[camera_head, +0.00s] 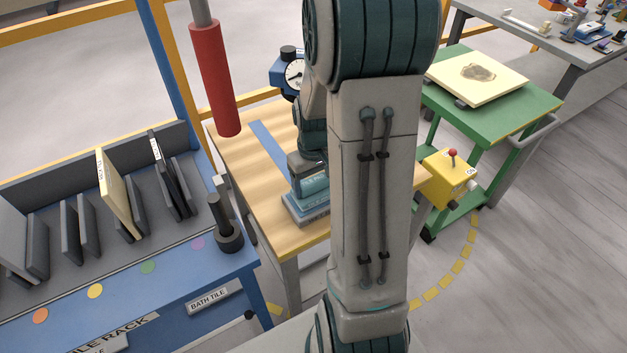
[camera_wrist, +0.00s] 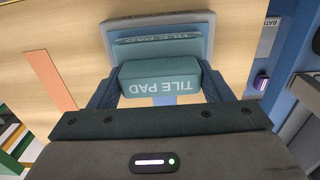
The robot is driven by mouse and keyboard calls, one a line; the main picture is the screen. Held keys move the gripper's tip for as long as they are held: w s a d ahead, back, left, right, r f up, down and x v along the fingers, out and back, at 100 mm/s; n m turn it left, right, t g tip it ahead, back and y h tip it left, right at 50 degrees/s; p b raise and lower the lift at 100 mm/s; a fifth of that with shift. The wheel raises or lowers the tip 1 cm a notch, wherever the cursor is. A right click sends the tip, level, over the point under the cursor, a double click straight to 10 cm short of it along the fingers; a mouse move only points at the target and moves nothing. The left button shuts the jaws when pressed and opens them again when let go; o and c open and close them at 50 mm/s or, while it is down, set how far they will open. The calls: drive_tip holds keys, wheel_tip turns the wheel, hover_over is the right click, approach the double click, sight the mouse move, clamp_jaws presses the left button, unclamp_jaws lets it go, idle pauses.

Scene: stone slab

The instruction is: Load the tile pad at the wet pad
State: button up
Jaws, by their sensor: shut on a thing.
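My gripper (camera_wrist: 160,88) is shut on the teal block of the tile pad (camera_wrist: 160,69), with one finger on each side. Its front reads TILE PAD, upside down in the wrist view. A wider teal slab with the same lettering (camera_wrist: 168,45) shows just beyond the block, over a grey plate (camera_wrist: 223,34). I cannot tell whether the block and slab are one piece. In the head view the teal tile pad (camera_head: 313,188) is above the grey plate (camera_head: 304,213) on the wooden table, partly behind my arm. No label picks out the wet pad.
A cream board with a dark patch (camera_head: 497,78) lies on a green cart (camera_head: 545,98) at right. A tile rack (camera_head: 75,245) holds upright tiles at left. A red cylinder (camera_head: 215,75) hangs over the table's left side. A blue dial gauge (camera_head: 290,74) stands behind.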

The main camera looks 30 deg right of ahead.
sight(314, 180)
drive_tip(key=shift+r+p, duration=2.7)
drive_tip(key=shift+r, duration=0.8)
